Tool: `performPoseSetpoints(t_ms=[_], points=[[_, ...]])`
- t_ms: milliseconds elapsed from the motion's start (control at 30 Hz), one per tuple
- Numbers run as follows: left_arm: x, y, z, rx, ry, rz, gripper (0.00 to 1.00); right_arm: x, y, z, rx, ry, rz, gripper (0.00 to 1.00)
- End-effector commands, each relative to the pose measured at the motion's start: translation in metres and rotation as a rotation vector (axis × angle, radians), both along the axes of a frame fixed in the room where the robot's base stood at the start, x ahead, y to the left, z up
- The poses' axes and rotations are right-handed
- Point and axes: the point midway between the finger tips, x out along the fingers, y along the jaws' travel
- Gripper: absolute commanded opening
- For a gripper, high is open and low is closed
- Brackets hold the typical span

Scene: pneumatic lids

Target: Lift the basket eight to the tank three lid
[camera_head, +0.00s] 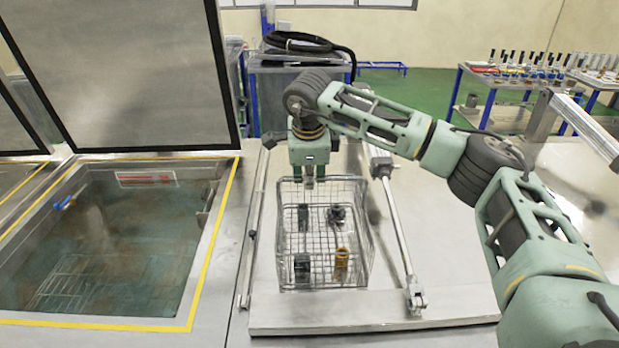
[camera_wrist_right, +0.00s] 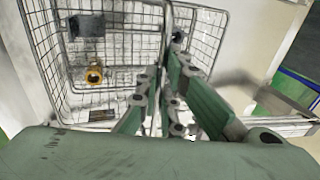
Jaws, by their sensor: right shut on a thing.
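A wire basket (camera_head: 322,240) stands on a closed flat metal lid (camera_head: 375,312) in the middle of the head view. It holds several small parts, among them a yellow-orange ring (camera_head: 341,264) and dark pieces. My right gripper (camera_head: 308,183) is at the basket's far rim, fingers pointing down. In the right wrist view its fingers (camera_wrist_right: 172,95) are shut on the basket's wire rim, and the basket (camera_wrist_right: 130,45) spreads out beyond them. I cannot tell whether the basket rests fully on the lid. My left gripper is not in view.
Left of the lid, an open tank (camera_head: 110,245) of greenish liquid has its lid (camera_head: 130,75) raised behind it. A metal strut (camera_head: 398,235) lies along the closed lid's right side. A bin with a black hose (camera_head: 305,45) stands behind. Bare steel lies at right.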

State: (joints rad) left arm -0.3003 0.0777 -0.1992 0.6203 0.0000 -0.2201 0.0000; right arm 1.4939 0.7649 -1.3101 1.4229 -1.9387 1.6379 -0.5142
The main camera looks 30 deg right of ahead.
Motion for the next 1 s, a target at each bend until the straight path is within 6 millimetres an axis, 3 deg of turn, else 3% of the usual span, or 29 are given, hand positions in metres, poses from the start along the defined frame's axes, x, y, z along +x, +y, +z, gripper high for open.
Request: performPoseSetpoints(t_ms=[400, 433, 667, 1000], points=[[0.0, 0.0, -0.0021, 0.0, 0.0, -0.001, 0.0, 0.0014, -0.0001, 0.0005, 0.001, -0.008, 0.0, 0.0], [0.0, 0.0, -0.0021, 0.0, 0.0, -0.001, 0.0, 0.0014, -0.0001, 0.0005, 0.001, -0.008, 0.0, 0.07], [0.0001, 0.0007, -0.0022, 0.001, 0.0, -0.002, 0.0, 0.0008, -0.0002, -0.0012, 0.0, -0.005, 0.0, 0.27], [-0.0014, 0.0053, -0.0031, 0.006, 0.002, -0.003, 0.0, -0.0013, 0.0001, -0.0044, 0.0, 0.004, -0.001, 0.28]])
